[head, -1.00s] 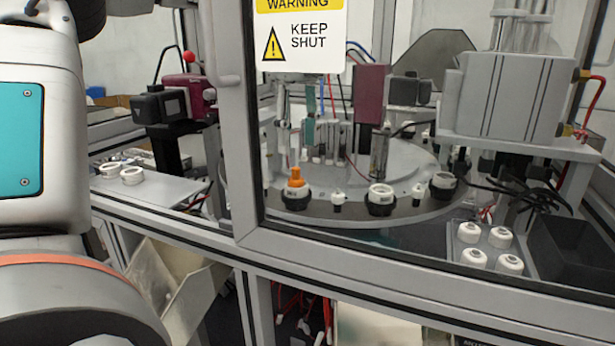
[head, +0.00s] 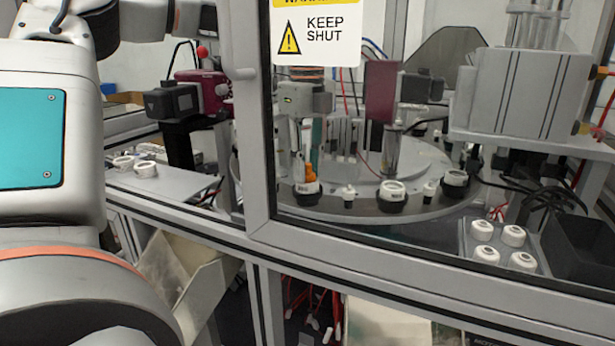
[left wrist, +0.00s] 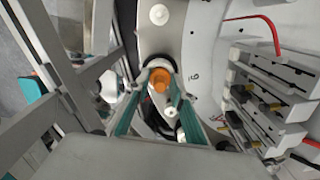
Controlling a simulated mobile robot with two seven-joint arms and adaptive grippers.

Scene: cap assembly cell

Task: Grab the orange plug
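The orange plug (head: 309,173) sits on a white cap (head: 307,188) in a black holder on the round turntable, behind the clear panel. It also shows in the left wrist view (left wrist: 160,80). My left gripper (head: 306,160) reaches down from above at the plug, with its fingers apart. In the left wrist view the teal-sided fingers (left wrist: 160,84) come in on both sides of the plug, with room between them. I cannot tell whether a fingertip touches it. My right gripper is not in view.
More white caps in black holders (head: 391,196) stand along the turntable rim (head: 420,210). A frame post (head: 248,120) and the panel with a warning sign (head: 317,35) stand in front. A maroon and black device (head: 200,98) is at the left, a tray of caps (head: 497,250) at the right.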

